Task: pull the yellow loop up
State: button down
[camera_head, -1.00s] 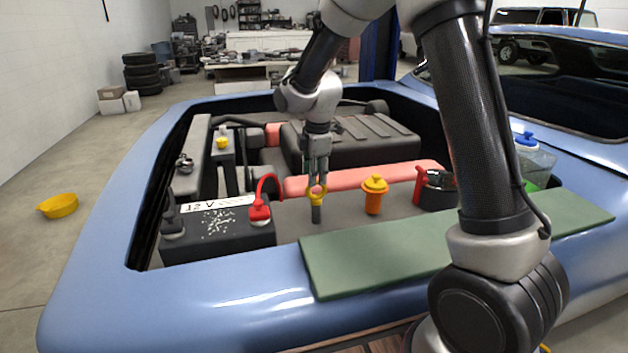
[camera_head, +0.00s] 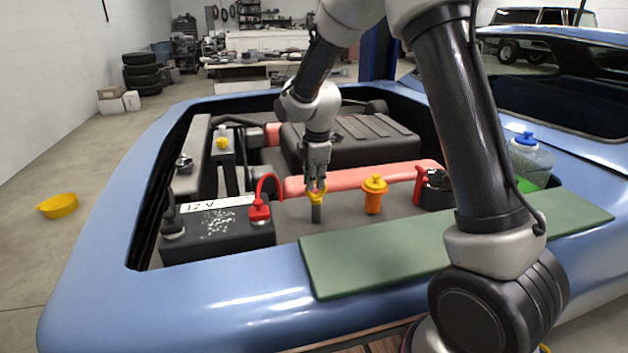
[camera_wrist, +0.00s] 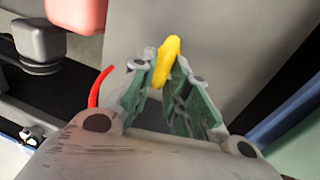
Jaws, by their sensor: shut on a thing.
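The yellow loop (camera_head: 317,197) tops a short dark tube standing upright in the engine bay, right of the battery. My gripper (camera_head: 317,187) points straight down onto the loop from above, and its fingers hide part of it. In the wrist view the yellow loop (camera_wrist: 166,60) lies between the fingertips of my gripper (camera_wrist: 160,80), which are shut on it. The loop still sits at the top of the tube, close to it; I cannot see any stick drawn out between them.
The black battery (camera_head: 218,235) with a red clamp (camera_head: 260,210) stands left. An orange cap with a yellow top (camera_head: 374,194) stands right. A green mat (camera_head: 380,262) lies on the blue fender in front. A red hose (camera_head: 365,178) runs behind.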

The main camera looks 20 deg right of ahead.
notch_tip(320, 180, up, 11)
jog(key=shift+w, duration=0.15)
jog(key=c, duration=1.5)
grip_release()
jog(key=shift+c, duration=0.2)
jog(key=shift+o, duration=0.8)
notch_tip(320, 180, up, 12)
jog(key=s, duration=0.2)
jog(key=shift+s+f, duration=0.15)
jog(key=shift+s, duration=0.15)
